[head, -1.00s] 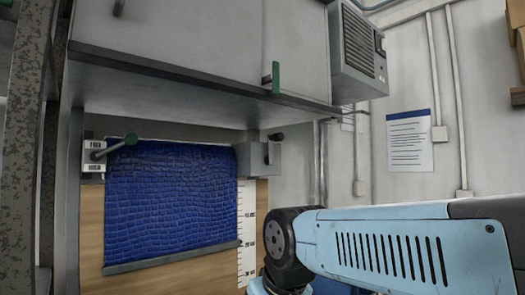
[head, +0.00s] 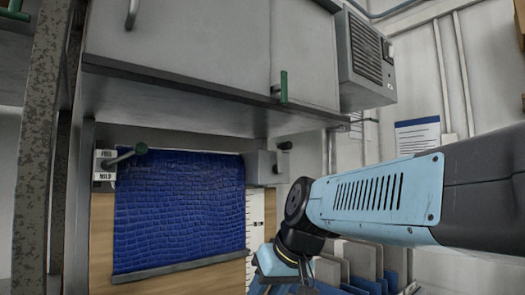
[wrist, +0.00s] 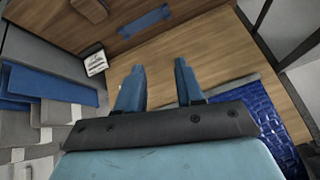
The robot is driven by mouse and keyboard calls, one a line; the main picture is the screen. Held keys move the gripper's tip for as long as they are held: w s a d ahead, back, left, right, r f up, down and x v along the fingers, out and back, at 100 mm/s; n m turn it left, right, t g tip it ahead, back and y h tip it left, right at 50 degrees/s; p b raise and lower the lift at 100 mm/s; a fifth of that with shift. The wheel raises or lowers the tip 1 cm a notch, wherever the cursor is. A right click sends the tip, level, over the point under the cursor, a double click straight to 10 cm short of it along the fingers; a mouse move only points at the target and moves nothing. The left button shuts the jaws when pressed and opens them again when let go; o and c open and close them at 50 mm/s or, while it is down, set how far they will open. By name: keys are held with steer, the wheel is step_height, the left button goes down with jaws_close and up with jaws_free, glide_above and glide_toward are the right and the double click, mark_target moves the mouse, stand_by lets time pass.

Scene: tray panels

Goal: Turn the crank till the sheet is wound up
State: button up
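The blue textured sheet (head: 180,210) hangs unrolled in front of a wooden board, with a grey bar (head: 180,268) along its bottom edge. A grey housing (head: 262,168) is at its upper right, with a small dark-knobbed crank (head: 284,146) sticking out. In the head view my gripper is low, right of the sheet, apart from the crank.
A white scale (head: 256,220) runs down the board right of the sheet. A grey cabinet (head: 180,50) overhangs the sheet. A vent box (head: 362,58) and a notice (head: 417,136) are on the right. Panels (head: 360,265) stand at lower right.

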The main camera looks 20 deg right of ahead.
steer(key=o, duration=0.3)
steer(key=w+d+r+t+y, duration=0.2)
steer(key=w+d+r, duration=0.2)
steer(key=r, duration=0.6)
steer(key=w, duration=0.2)
steer(key=shift+w+d+t, duration=0.15)
steer(key=shift+w+t, duration=0.2)
steer(key=shift+t, duration=0.05)
steer(key=n+t, duration=0.2)
steer(key=t, duration=0.6)
glide_toward(283, 147)
steer(key=x, duration=0.3)
steer(key=d+x, duration=0.1)
steer(key=x, duration=0.7)
steer(key=shift+w+d+r, duration=0.1)
steer(key=shift+w, duration=0.2)
jaws_close()
